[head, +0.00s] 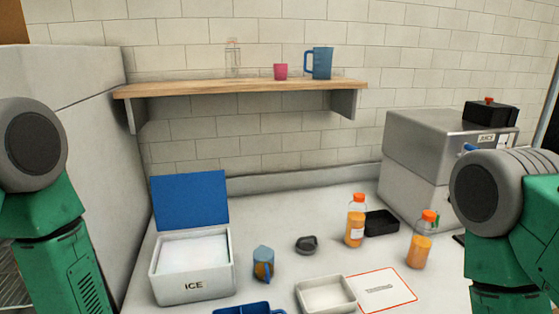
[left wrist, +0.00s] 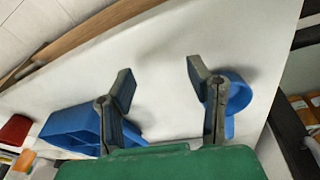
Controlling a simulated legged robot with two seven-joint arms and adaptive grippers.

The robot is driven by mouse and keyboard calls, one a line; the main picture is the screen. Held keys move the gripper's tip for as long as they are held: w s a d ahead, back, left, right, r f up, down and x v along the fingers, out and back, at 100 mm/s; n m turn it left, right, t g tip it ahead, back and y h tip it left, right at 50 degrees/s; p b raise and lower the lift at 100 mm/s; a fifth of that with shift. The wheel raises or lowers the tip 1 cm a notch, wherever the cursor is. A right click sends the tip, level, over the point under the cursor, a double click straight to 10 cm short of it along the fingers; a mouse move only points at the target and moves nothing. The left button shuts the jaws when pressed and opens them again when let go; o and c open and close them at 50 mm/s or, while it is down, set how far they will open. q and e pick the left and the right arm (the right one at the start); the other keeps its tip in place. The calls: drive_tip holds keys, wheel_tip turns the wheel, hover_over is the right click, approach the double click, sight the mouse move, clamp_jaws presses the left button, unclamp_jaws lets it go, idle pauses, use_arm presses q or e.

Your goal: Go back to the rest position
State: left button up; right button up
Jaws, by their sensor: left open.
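My left gripper (left wrist: 160,80) shows in the left wrist view with its two fingers spread apart and nothing held between them. A blue angular object (left wrist: 72,130) shows behind the left finger, and a blue rounded object (left wrist: 238,95) shows behind the right finger. I cannot tell whether either finger touches them. In the head view, only the upper parts of my two green and grey arms show at the left and right edges. Neither gripper shows there, and my right gripper is in neither view.
The counter holds a white ICE box (head: 192,270) with a raised blue lid, a blue mug (head: 263,262), a dark lid (head: 307,244), two orange bottles (head: 355,222), a black tray (head: 381,222), a white tray (head: 326,294) and a juicer (head: 440,140). A shelf (head: 240,87) holds cups.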

use_arm(q)
drive_tip(key=s+a+f+m+g, duration=0.1)
drive_tip(key=s+a+g, duration=0.1)
drive_tip(key=s, duration=1.5)
wheel_tip(320, 180, down, 12)
drive_tip(key=b, duration=1.2)
drive_tip(key=shift+a+f+y, duration=0.15)
drive_tip(key=shift+f+y, duration=0.05)
drive_tip(key=shift+y, duration=0.2)
drive_tip(key=shift+s, duration=0.1)
